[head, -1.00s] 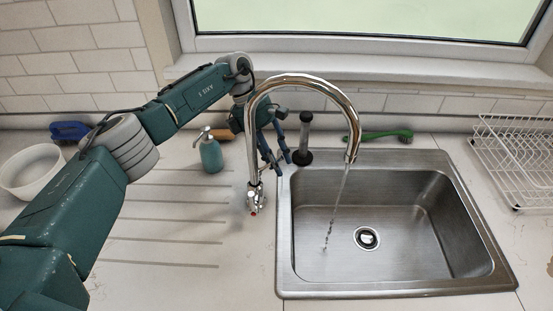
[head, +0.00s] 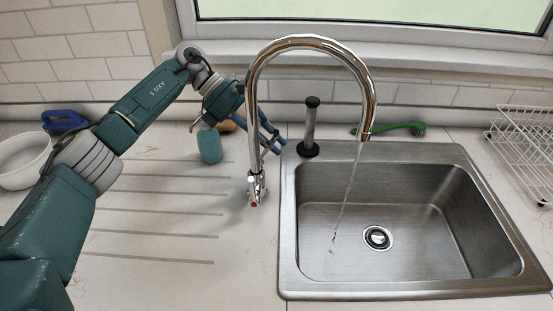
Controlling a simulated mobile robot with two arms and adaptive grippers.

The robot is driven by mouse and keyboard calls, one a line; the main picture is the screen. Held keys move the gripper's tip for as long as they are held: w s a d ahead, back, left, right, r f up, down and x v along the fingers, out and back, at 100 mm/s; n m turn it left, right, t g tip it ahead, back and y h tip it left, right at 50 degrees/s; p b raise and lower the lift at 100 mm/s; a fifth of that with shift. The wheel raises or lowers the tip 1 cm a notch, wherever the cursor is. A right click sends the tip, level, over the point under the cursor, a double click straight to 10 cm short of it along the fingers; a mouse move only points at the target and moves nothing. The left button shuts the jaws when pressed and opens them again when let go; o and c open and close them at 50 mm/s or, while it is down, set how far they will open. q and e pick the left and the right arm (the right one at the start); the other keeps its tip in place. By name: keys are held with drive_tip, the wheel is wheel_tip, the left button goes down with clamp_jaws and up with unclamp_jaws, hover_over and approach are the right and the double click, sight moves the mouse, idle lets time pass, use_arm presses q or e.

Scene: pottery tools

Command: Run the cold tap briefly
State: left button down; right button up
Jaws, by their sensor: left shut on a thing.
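The chrome tap (head: 252,110) stands upright at the left edge of the sink, its tall spout arching right over the basin. A thin stream of water (head: 347,190) runs from the spout into the basin. A red mark shows low on the front of the tap body. My left gripper (head: 272,145) is behind the tap, its blue fingers shut on the tap's slim lever (head: 265,154). The tap column partly hides the gripper and the grip. My right gripper is not in view.
The steel sink (head: 292,240) has a drain in its floor. A teal soap bottle (head: 210,147) stands left of the tap, a black-based plunger (head: 309,130) and green brush (head: 392,129) behind the sink. A wire rack (head: 520,140) stands right, a white bowl (head: 22,160) left.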

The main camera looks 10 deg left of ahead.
use_arm(q)
drive_tip(key=shift+a+r+h+b, duration=0.2)
drive_tip(key=shift+r+h+b, duration=0.05)
drive_tip(key=shift+h+b, duration=0.05)
drive_tip(key=c, duration=1.7)
unclamp_jaws()
drive_tip(key=shift+o, duration=0.2)
drive_tip(key=v, duration=1.2)
drive_tip(key=shift+a, duration=0.1)
